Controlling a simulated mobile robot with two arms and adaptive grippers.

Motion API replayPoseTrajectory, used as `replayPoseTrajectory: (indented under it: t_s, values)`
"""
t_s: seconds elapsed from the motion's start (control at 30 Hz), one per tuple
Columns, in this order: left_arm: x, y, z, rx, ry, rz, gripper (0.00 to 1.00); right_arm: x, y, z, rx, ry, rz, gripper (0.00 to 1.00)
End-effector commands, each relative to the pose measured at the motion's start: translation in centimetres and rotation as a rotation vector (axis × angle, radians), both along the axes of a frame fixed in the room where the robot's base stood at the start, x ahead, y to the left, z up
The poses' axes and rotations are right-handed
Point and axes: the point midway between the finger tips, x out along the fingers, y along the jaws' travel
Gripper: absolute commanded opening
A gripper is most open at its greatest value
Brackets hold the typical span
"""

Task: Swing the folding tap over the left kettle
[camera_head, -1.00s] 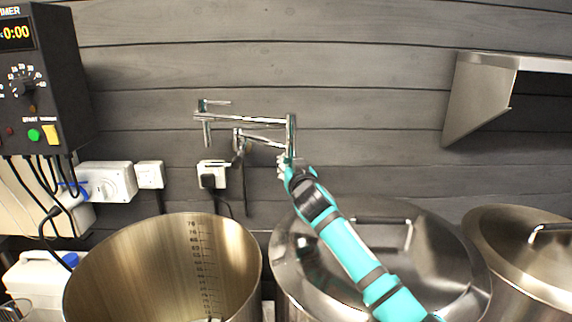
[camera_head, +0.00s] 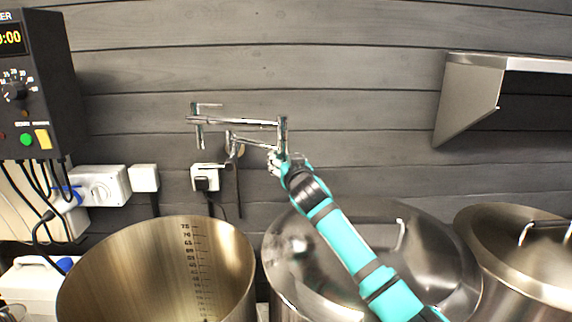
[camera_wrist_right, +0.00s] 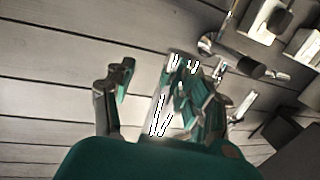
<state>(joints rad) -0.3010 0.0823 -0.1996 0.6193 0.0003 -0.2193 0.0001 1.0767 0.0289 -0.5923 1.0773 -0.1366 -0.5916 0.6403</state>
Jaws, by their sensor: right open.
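The chrome folding tap (camera_head: 250,121) is fixed to the wall in the head view. Its lower arm runs right from the wall mount to an upright elbow joint, and its upper arm folds back left to a downturned spout. The spout hangs above the back rim area of the open left kettle (camera_head: 85,285). My right gripper (camera_head: 276,162) is just below the elbow joint. In the right wrist view my right gripper (camera_wrist_right: 158,88) is open, with a shiny upright part of the tap (camera_wrist_right: 160,115) between or beside the fingers; contact cannot be told. My left gripper is out of view.
A lidded kettle (camera_head: 345,285) stands in the middle under my right arm, another (camera_head: 520,260) at right. A control box (camera_head: 35,90) hangs at left. White sockets (camera_head: 144,178) and cables are on the wall. A metal shelf (camera_head: 470,95) juts out at upper right.

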Motion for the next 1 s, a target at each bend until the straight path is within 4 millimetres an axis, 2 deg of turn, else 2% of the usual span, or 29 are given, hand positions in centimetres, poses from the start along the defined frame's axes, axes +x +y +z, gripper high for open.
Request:
replayPoseTrajectory:
  t_s: [0.03, 0.1, 0.3, 0.5, 0.7, 0.73, 1.0]
  values:
    - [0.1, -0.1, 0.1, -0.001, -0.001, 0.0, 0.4, -0.2, 0.1, 4.0, 0.017, -0.05, 0.009, 0.51]
    - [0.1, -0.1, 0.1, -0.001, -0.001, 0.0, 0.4, -0.2, 0.1, 5.7, 0.02, -0.055, 0.011, 0.51]
    - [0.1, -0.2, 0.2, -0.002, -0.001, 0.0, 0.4, -0.3, 0.1, 8.8, 0.022, -0.056, 0.01, 0.51]
    - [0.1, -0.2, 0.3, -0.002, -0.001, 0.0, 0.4, -0.3, 0.1, 9.9, 0.021, -0.055, 0.009, 0.51]
    - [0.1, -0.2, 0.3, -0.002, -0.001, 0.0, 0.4, -0.3, 0.1, 10.0, 0.022, -0.055, 0.009, 0.51]
    - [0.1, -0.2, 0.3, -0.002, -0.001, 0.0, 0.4, 0.2, -0.4, 1.9, 0.009, 0.07, -0.009, 0.51]
    - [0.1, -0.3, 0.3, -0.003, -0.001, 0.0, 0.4, -0.9, 0.2, 1.7, 0.005, 0.071, -0.007, 0.51]
